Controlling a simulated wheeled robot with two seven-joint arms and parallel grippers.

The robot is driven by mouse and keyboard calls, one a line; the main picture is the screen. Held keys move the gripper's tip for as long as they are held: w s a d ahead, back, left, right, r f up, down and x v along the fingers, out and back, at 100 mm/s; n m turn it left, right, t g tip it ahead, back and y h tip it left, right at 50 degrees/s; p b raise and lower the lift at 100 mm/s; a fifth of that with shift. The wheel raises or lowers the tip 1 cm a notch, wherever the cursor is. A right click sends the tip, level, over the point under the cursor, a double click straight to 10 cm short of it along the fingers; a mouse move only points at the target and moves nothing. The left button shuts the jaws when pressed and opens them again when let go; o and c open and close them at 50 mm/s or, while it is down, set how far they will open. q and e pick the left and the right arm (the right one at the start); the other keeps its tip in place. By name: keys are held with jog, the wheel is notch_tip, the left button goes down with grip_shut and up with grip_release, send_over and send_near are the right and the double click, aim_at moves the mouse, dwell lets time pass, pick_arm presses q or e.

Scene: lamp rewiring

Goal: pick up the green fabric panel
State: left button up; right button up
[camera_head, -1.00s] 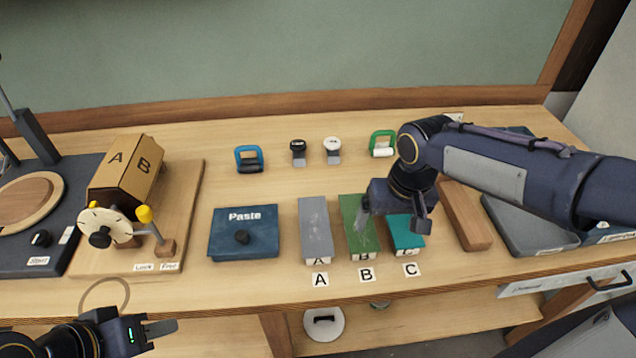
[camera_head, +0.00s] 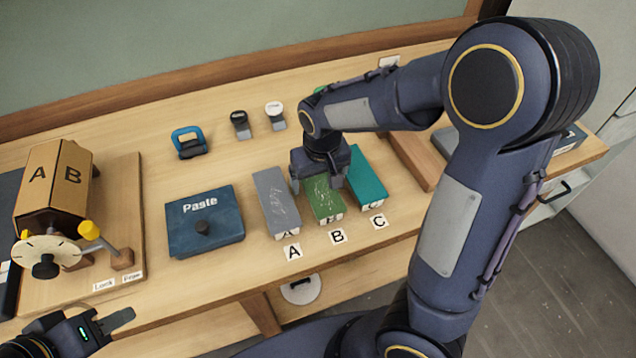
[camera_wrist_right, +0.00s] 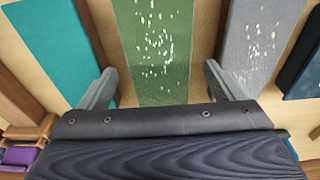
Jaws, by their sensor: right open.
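The green fabric panel (camera_head: 325,198) lies on the bench in the middle of a row of three, above the card marked B. My right gripper (camera_head: 322,185) is over it, open, and hides its far part. In the right wrist view the green panel (camera_wrist_right: 155,50), with white specks, runs between the two spread fingers (camera_wrist_right: 160,85), with a gap on each side; I cannot tell how high the fingers are above the bench. My left gripper (camera_head: 118,322) is at the lower left, in front of the bench and away from the panels; its opening is unclear.
A grey panel (camera_head: 272,200) lies close on the left of the green one, a teal panel (camera_head: 368,180) close on its right. The blue Paste box (camera_head: 205,225), blue clamp (camera_head: 188,142) and wooden block (camera_head: 408,160) are nearby.

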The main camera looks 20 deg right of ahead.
jog(key=c, duration=1.1)
jog(key=shift+o, duration=0.2)
jog(key=shift+r, duration=0.1)
